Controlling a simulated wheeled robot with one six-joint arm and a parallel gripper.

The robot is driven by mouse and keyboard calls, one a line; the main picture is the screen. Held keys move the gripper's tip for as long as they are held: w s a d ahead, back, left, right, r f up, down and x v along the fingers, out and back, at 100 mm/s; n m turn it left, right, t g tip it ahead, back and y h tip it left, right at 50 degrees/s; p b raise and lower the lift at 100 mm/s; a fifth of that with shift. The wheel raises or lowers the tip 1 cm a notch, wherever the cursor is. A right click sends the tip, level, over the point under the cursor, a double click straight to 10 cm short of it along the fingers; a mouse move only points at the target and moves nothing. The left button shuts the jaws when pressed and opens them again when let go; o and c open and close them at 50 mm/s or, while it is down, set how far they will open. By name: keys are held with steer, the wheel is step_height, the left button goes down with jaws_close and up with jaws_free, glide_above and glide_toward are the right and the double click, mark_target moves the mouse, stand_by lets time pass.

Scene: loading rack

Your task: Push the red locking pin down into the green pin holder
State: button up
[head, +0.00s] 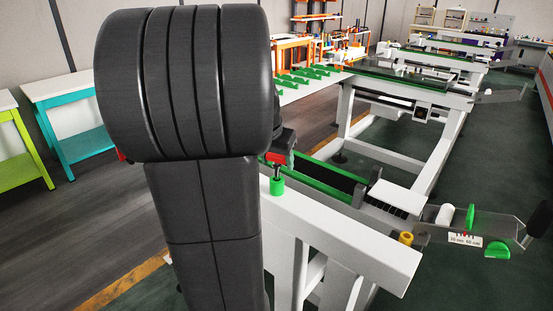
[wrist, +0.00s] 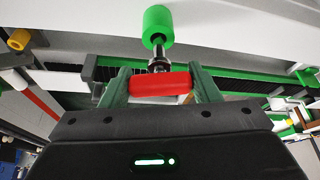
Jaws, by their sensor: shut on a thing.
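The red locking pin (wrist: 160,84) shows in the wrist view as a red crossbar handle with a metal shaft. My gripper (wrist: 160,88) is shut on its red handle, one finger at each end. The shaft reaches to the green pin holder (wrist: 157,22), a green cylinder on the white beam. In the head view the red handle (head: 276,158) shows beside my dark arm, with the shaft running down to the green holder (head: 277,186). A length of metal shaft shows between handle and holder. How deep its tip sits is hidden. My arm hides much of the gripper.
A grey lever plate with green parts (head: 485,235) stands at right. A teal table (head: 75,120) and a lime table (head: 20,150) stand at left.

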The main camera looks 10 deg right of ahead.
mark_target(275, 166)
steer(key=shift+f+b, duration=1.45)
steer(key=shift+f, duration=0.4)
stand_by(1.4)
steer(key=o, duration=1.1)
steer(key=v, duration=1.4)
steer(key=shift+f+b, duration=0.1)
steer(key=shift+b, duration=0.2)
steer(key=x, duration=1.3)
steer(key=shift+w+d+f+p, duration=0.1)
steer(key=shift+w+f+p, duration=0.05)
steer(key=shift+f+p, duration=0.2)
